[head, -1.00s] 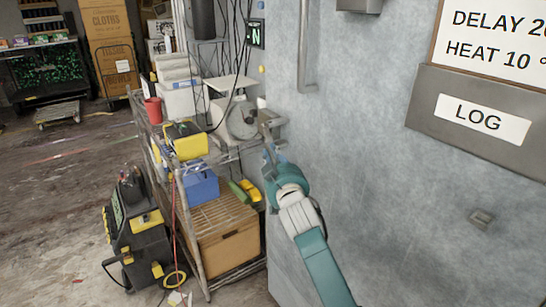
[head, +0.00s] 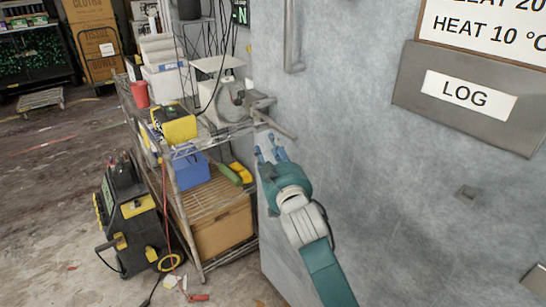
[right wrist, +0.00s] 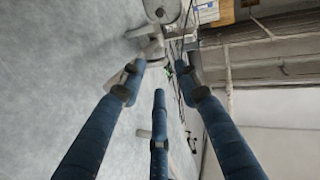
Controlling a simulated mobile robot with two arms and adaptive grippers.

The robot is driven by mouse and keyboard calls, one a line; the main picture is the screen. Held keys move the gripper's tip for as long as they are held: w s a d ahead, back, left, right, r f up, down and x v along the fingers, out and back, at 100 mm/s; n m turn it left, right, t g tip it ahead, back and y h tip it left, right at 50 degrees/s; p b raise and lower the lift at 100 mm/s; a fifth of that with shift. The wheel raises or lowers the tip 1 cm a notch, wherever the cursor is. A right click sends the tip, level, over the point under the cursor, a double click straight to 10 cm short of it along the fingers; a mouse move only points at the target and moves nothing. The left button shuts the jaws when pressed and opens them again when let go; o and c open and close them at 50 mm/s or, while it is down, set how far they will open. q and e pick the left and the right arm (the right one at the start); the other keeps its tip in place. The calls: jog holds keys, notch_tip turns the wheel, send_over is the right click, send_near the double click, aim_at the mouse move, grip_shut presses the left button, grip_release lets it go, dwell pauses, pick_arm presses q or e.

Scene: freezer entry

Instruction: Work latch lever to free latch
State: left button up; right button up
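The grey latch lever (head: 277,124) sticks out from a latch fitting (head: 262,103) at the left edge of the pale wall panel and slants down to the right. My right gripper (head: 268,151) is just below the lever, with its blue fingers spread and pointing up toward it. A gap shows between the fingertips and the lever. In the right wrist view, my right gripper's three fingers (right wrist: 160,82) are apart with nothing held between them. A pale metal piece, likely the lever (right wrist: 150,46), lies beyond the left fingertip. My left gripper is not in view.
A wire shelf cart (head: 206,193) with a yellow-black box (head: 174,122) and a blue bin (head: 191,168) stands left of my right arm. A black-yellow machine (head: 133,220) is on the floor. A vertical pipe handle (head: 291,40) is above the latch.

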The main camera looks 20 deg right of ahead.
jog(key=s, duration=0.4)
jog(key=shift+a, duration=0.1)
jog(key=shift+f, duration=0.1)
